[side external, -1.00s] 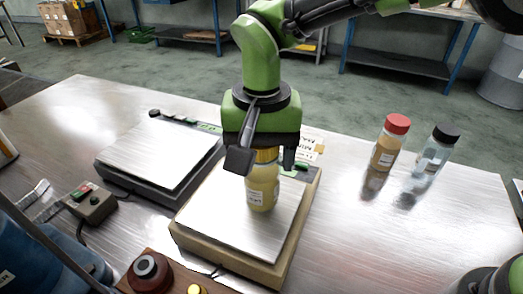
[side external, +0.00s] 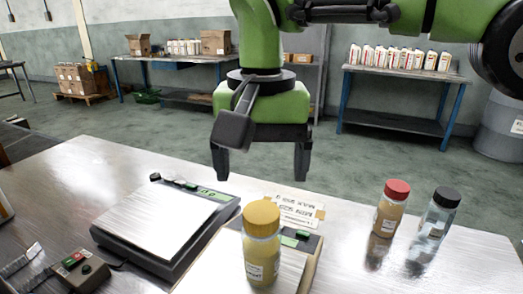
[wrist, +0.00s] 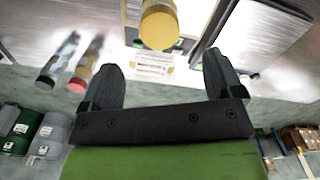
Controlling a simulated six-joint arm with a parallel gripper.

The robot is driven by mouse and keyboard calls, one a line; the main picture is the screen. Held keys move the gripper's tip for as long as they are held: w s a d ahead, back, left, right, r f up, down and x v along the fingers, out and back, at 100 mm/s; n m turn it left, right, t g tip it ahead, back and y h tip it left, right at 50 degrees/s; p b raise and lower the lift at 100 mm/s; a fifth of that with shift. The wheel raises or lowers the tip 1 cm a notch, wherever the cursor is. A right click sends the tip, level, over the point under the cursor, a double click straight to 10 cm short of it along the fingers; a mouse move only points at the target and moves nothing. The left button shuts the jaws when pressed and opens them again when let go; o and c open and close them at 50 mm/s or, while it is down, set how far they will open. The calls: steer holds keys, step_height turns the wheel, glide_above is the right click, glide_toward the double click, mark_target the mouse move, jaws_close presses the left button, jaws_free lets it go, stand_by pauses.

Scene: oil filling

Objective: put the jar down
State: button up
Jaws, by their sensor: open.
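The jar (side external: 262,250) has a yellow lid and pale yellow contents. It stands upright on the right-hand scale (side external: 212,262), on its metal plate. My gripper (side external: 261,170) is open and empty, above and behind the jar in the side view, with clear space between the fingertips and the lid. In the wrist view the jar's yellow lid (wrist: 159,27) shows beyond my open fingers (wrist: 165,80), and nothing is between them.
A second scale (side external: 165,225) is to the left, with a control box (side external: 80,270) in front of it. A red-capped jar (side external: 391,208) and a black-capped jar (side external: 437,215) stand at the right. Paper labels (side external: 297,209) lie behind the right-hand scale.

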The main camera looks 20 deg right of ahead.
steer(key=shift+r, duration=0.8)
steer(key=s+d+r+n+t+y, duration=0.1)
steer(key=s+d+r, duration=0.1)
steer(key=d+r, duration=0.35)
steer(key=s+d+r+t+y, duration=0.1)
steer(key=s+d+r+t, duration=0.15)
steer(key=d, duration=0.55)
steer(key=s+d+f+t, duration=0.3)
steer(key=s+d, duration=0.6)
steer(key=s, duration=0.4)
steer(key=shift+s+f+t, duration=0.3)
steer(key=shift+f+t, duration=0.05)
steer(key=shift+f, duration=0.3)
stand_by(1.7)
